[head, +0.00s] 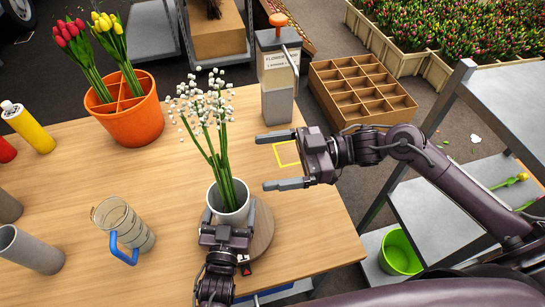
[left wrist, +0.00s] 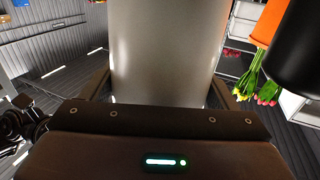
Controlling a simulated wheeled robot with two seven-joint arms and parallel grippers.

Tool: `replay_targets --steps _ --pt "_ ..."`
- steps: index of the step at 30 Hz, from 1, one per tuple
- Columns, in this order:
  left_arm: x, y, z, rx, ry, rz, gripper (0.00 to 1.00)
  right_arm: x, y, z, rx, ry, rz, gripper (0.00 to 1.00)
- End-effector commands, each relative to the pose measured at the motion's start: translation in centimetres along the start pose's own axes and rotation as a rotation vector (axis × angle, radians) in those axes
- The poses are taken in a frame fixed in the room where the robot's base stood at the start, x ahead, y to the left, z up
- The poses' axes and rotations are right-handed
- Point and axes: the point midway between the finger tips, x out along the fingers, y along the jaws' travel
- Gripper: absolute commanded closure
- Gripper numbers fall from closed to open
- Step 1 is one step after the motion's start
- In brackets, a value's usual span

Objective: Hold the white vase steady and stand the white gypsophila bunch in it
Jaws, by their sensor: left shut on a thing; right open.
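The white vase (head: 229,216) stands upright on a round wooden board at the front of the table. The white gypsophila bunch (head: 203,105) stands in the vase, its green stems inside the rim and its flowers leaning up to the left. My left gripper (head: 227,232) is shut on the vase from the near side. In the left wrist view the pale vase wall (left wrist: 165,50) fills the space between its fingers. My right gripper (head: 280,160) is open and empty, to the right of the bunch and apart from it. The stem ends are hidden inside the vase.
An orange divided pot (head: 135,125) with red and yellow tulips stands at the back left. A glass jug (head: 122,225) with a blue handle and a grey cylinder (head: 30,250) are left of the vase. A grey dispenser (head: 278,75) stands at the back right, near a yellow square outline (head: 287,153).

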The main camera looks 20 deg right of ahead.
Motion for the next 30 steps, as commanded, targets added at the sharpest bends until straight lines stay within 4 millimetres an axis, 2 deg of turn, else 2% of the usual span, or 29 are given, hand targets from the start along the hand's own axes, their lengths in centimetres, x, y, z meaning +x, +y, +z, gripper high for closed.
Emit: replay_targets --steps 6,7,11,20,23,30 --pt "0.0 0.0 0.0 0.0 -0.001 0.001 0.66 0.0 0.0 0.0 0.0 0.0 0.0 0.1" --pt "0.0 0.0 0.0 0.0 -0.001 0.001 0.18 0.0 0.0 0.0 0.0 0.0 0.0 0.1" --pt "0.0 0.0 0.0 0.0 -0.001 0.0 0.01 0.0 0.0 0.0 0.0 0.0 0.0 0.1" --pt "-0.4 0.0 0.1 0.0 -0.002 0.0 0.0 0.0 0.0 0.0 0.0 0.0 0.0 0.1" --pt "-1.6 0.0 0.1 0.0 -0.003 0.001 0.0 0.0 0.0 0.0 0.0 0.0 0.0 0.1" --pt "-6.6 0.0 0.2 -0.001 -0.006 0.001 0.0 0.0 0.0 0.0 0.0 0.0 0.0 0.1"
